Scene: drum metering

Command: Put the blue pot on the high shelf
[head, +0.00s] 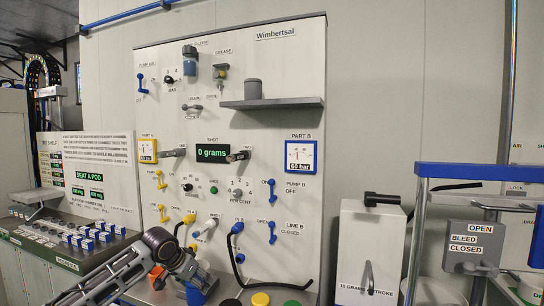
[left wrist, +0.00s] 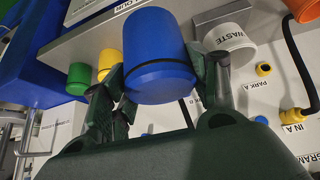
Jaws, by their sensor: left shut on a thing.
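The blue pot (left wrist: 158,55) fills the upper middle of the left wrist view, between the two fingers of my left gripper (left wrist: 158,75), which are shut on it. In the head view my left gripper (head: 188,268) is low, left of centre, in front of the panel's lower part. The blue pot shows there partly (head: 203,287), with the gripper covering some of it. The high shelf (head: 285,103) is a grey ledge on the upper right of the panel, well above the gripper. A grey cylinder (head: 253,88) stands towards its left end. My right gripper is not in view.
A yellow lid (head: 260,299) and a green lid (head: 292,303) are at the bottom edge. A white cup marked WASTE (left wrist: 230,42) is beside the pot in the wrist view. Levers and a black hose (head: 240,272) stick out from the panel. The shelf's right part is clear.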

